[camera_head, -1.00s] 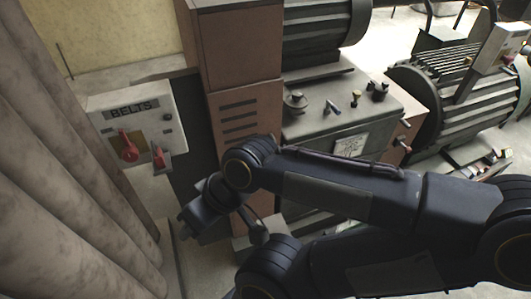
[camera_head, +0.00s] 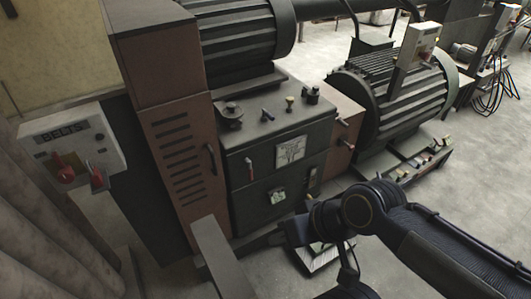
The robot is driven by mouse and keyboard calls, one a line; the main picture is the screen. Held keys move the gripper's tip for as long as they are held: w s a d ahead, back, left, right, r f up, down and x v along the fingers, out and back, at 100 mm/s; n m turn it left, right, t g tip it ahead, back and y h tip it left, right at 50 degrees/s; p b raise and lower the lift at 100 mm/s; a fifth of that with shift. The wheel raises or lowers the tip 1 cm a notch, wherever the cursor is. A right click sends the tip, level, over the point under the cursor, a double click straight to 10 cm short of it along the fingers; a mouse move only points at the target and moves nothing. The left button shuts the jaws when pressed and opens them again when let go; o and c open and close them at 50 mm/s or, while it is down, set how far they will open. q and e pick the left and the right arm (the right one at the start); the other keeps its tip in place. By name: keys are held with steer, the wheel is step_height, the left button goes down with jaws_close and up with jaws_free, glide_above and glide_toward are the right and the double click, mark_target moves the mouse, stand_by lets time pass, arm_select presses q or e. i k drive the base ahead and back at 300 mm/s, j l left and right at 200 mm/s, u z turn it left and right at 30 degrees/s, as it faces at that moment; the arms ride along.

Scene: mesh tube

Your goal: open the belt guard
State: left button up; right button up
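The belt guard looks to be the tall reddish-brown cabinet (camera_head: 170,125) with dark vent slots and a dark vertical handle (camera_head: 211,160) on its right edge. Its vented face appears closed. My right gripper (camera_head: 240,245) is low in front of the cabinet's foot, below the handle and apart from it. Its fingertips are partly hidden behind a pale grey bar (camera_head: 218,262), so I cannot tell whether it is open or shut. My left gripper is not in view.
A white box labelled BELTS (camera_head: 75,145) with red levers stands at the left. Thick pale pipes (camera_head: 40,235) rise below it. A dark green machine (camera_head: 285,150) adjoins the cabinet on the right, with a large ribbed motor (camera_head: 395,100) beyond.

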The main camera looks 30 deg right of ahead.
mark_target(181, 134)
steer(key=j+z, duration=0.65)
steer(key=j, duration=0.2)
steer(key=k+j+z, duration=0.15)
steer(key=j+z, duration=0.2)
steer(key=i+u, duration=0.2)
steer(key=u, duration=0.2)
steer(key=i+l+u, duration=0.15)
steer(key=u, duration=0.25)
steer(key=i+l+u, duration=0.15)
steer(key=u, duration=0.25)
